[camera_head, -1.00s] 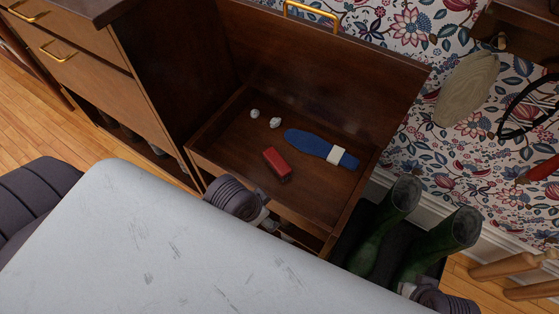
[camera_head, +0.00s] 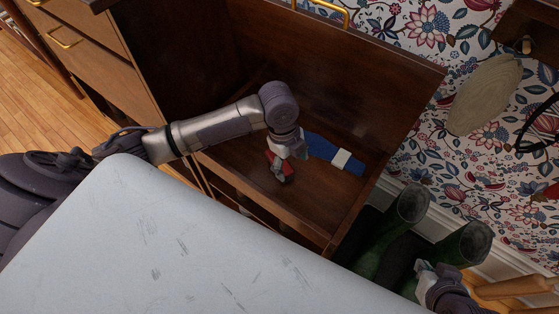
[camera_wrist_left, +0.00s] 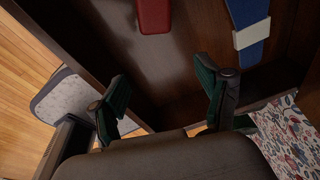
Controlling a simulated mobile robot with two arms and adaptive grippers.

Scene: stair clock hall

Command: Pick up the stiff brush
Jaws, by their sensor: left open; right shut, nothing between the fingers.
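A small red block-like object (camera_head: 271,158) lies on the floor of the open wooden bin; no bristles show, so I cannot tell if it is the stiff brush. It also shows at the top of the left wrist view (camera_wrist_left: 154,14). My left gripper (camera_head: 283,168) hangs over it in the head view and partly hides it. In the wrist view my left gripper (camera_wrist_left: 161,82) is open and empty, with the red object beyond its fingertips. My right gripper (camera_head: 428,272) is shut and empty beside the green boots, at the lower right.
A blue strip with a white band (camera_head: 341,158) lies right of the red object. The bin's wooden walls (camera_head: 400,75) enclose the space. Green boots (camera_head: 402,215) stand outside to the right. A pale grey surface (camera_head: 190,240), perhaps mine, fills the foreground.

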